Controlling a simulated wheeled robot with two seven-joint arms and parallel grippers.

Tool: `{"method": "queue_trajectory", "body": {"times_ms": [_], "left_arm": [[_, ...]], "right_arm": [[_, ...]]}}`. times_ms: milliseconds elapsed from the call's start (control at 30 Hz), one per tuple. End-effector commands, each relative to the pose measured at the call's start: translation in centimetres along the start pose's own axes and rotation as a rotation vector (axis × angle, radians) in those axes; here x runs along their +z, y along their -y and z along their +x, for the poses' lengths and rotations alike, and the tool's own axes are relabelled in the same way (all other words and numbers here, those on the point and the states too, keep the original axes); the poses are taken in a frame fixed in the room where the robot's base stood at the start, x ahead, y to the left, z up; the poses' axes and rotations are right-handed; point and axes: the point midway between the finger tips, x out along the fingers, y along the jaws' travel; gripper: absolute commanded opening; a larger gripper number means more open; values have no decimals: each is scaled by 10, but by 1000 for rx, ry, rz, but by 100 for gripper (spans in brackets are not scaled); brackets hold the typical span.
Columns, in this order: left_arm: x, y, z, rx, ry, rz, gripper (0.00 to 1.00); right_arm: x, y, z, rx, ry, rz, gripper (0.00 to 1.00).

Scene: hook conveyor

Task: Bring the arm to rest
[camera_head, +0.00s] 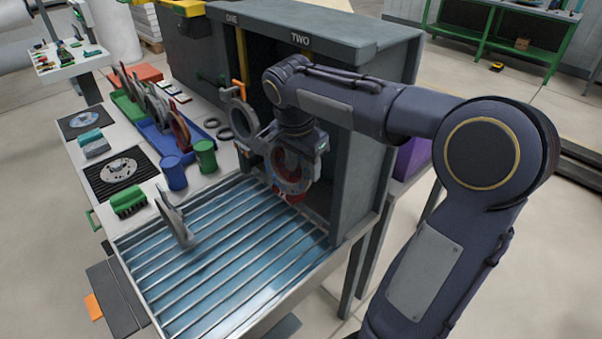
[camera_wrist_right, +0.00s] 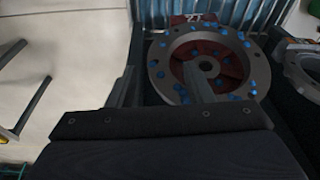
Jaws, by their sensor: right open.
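My right arm (camera_head: 345,105) comes in from the right and reaches to the front of the grey cabinet, under the label TWO. In the right wrist view, my right gripper (camera_wrist_right: 160,77) is open with its two fingers apart. A grey ring-shaped part with a red centre and blue spots (camera_wrist_right: 203,40) lies beyond the fingers, and the right finger overlaps it in the picture. The part also shows in the head view (camera_head: 303,185), partly covered by my wrist. I cannot tell whether a finger touches it. My left gripper is not in view.
The grey cabinet (camera_head: 368,160) stands close around my wrist. Another grey ring (camera_head: 238,122) hangs in its opening by an orange hook (camera_head: 239,89). A slatted blue tray (camera_head: 225,262) lies below, with a grey part (camera_head: 175,222) on it. Several parts crowd the bench at left.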

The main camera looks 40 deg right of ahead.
Motion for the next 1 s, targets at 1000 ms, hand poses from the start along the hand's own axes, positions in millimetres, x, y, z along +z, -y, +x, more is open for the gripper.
{"method": "queue_trajectory", "body": {"times_ms": [1000], "left_arm": [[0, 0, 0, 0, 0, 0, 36]], "right_arm": [[115, -101, -20, -396, 142, -755, 46]]}}
